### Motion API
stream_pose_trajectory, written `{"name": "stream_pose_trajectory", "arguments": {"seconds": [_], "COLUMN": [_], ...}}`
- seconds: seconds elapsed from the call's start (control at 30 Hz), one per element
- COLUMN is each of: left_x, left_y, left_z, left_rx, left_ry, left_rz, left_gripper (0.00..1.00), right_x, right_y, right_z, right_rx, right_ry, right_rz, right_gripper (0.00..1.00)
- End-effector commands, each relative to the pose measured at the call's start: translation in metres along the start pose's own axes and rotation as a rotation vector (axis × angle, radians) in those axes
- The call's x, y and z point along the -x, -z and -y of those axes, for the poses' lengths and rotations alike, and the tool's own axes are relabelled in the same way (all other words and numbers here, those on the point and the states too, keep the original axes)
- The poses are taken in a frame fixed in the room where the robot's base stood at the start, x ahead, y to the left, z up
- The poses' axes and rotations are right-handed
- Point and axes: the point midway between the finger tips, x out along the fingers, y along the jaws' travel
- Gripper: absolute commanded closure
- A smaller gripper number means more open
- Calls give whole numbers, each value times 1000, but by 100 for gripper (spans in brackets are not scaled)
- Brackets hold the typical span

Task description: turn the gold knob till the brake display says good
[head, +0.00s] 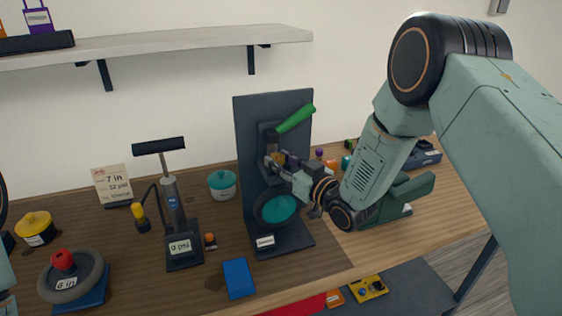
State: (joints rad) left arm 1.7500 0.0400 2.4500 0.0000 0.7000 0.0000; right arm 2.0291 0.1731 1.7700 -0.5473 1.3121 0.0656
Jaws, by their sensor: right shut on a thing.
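The dark brake stand (243,130) is upright on the bench, with a green lever (297,118) tilted up to the right. A small gold knob (276,160) shows on its front, partly covered by my gripper. My right gripper (284,165) reaches in from the right and is shut on the gold knob. Below is a black wheel with a teal centre (279,209). The brake display (265,241) is a small pale plate on the stand's foot; its word is too small to read. My left gripper is not in view.
A pump (174,205) reading 0 psi stands left of the brake stand, near a teal tub (222,184). A blue block (238,278) lies at the front edge. A tyre (72,277) and yellow tin (35,228) are further left. A shelf (180,42) hangs above.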

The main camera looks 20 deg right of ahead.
Motion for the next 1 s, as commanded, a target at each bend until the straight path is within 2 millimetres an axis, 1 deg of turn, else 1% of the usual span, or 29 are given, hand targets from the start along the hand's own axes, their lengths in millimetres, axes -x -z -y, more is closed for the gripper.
{"name": "stream_pose_trajectory", "arguments": {"seconds": [0.03, 0.2, 0.23, 0.47, 0.8, 0.87, 0.97, 1.0], "left_x": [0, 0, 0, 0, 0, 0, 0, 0], "left_y": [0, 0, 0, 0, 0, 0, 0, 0], "left_z": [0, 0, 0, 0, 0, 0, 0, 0], "left_rx": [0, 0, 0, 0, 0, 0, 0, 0], "left_ry": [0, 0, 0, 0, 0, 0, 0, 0], "left_rz": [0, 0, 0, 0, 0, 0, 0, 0], "left_gripper": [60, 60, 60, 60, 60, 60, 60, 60], "right_x": [-1, -1, -1, -1, 1, 6, 18, 25], "right_y": [5, 5, 5, 3, 1, 1, 1, 1], "right_z": [-2, -2, -2, -1, -1, -1, -2, -2], "right_rx": [2, 3, 3, 2, 0, 0, -2, -2], "right_ry": [-2, -2, -2, -1, -1, -2, -3, -5], "right_rz": [-12, -13, -13, -7, -3, -2, -2, -2], "right_gripper": [97, 97, 63, 43, 42, 42, 42, 42]}}
